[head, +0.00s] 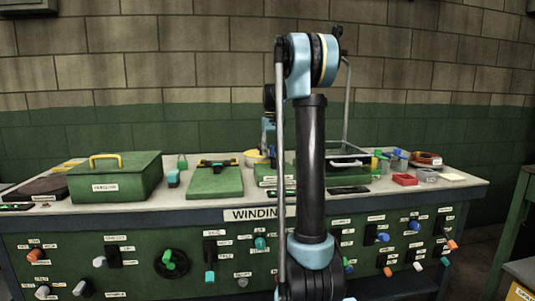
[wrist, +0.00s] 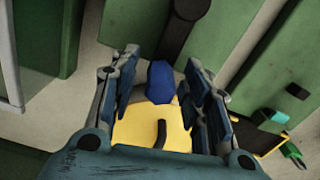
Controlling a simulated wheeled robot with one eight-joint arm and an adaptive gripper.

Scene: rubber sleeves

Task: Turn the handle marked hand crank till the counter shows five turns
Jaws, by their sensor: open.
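In the wrist view my gripper (wrist: 162,68) is open, one finger on each side of a blue knob-like piece (wrist: 161,82). I cannot tell whether the fingers touch it. A dark bar with a rounded end (wrist: 189,10) runs from the top of that view down towards the blue piece. A yellow part (wrist: 140,128) with a short black stub lies beyond the fingers. No label reading hand crank is legible, so I cannot tell for sure that this is that handle. No counter reading is visible. In the head view my arm hides most of the work spot.
A bench (head: 205,208) carries a green box with a yellow handle (head: 115,178), a green plate-like unit (head: 214,180), a red tray (head: 405,180) and small cups at the right. Its front panel holds several knobs and levers, including a black wheel with a green knob (head: 170,262).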

